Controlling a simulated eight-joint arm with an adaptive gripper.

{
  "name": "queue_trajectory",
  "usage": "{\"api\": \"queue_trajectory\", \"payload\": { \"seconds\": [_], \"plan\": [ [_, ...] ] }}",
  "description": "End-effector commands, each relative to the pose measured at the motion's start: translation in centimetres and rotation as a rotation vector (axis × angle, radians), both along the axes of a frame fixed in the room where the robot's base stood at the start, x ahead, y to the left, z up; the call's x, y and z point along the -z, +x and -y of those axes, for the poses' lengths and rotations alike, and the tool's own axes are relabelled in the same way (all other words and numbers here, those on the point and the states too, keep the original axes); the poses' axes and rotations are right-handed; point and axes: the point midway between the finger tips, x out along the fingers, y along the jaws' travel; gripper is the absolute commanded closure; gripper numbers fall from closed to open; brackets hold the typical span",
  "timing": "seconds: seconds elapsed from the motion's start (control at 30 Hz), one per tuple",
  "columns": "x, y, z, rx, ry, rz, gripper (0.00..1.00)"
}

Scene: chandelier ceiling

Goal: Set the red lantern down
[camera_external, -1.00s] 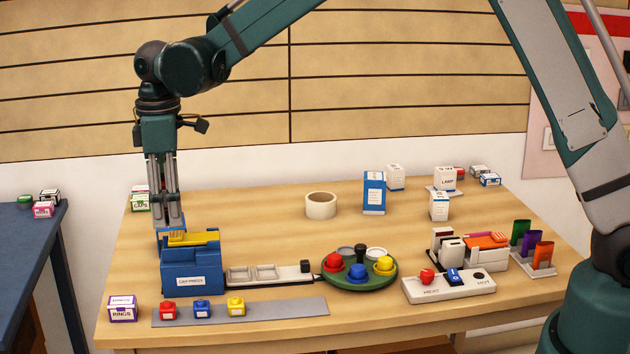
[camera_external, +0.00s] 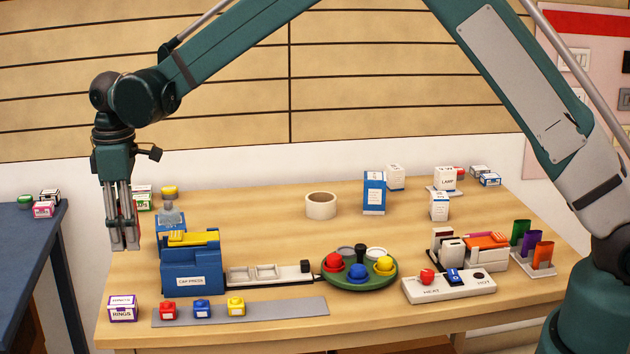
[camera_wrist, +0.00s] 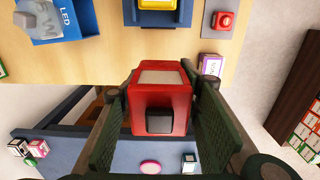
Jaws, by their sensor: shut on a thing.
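The red lantern (camera_wrist: 182,112), a red block with a pale panel and a black square knob, fills the middle of the wrist view. My gripper (camera_external: 125,246) is shut on it, with a dark finger pad on each side in the wrist view. In the external view the fingers point down in the air by the left end of the wooden table (camera_external: 275,222), left of the blue cap press (camera_external: 192,281). The fingers mostly hide the lantern there; only a sliver of red shows.
A blue LED box (camera_external: 171,223) with a grey piece on it stands behind the press. A purple-white rings box (camera_external: 123,308) sits at the front left corner. A blue bench (camera_external: 30,255) lies left, across a gap.

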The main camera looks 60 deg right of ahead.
Motion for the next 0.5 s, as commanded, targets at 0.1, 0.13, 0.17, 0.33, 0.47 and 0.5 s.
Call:
{"api": "queue_trajectory", "payload": {
  "seconds": [0.1,0.13,0.17,0.33,0.47,0.5],
  "plan": [
    [0.45,0.01,0.01,0.000,0.000,0.000,0.86],
    [0.50,0.01,0.01,0.000,0.000,0.000,0.86],
    [0.53,0.01,0.01,0.000,0.000,0.000,0.86],
    [0.53,0.01,0.01,0.000,0.000,0.000,0.86],
    [0.59,0.02,0.02,0.000,0.000,0.000,0.86],
    [0.71,0.02,0.02,0.000,0.000,0.000,0.86]
  ]
}}
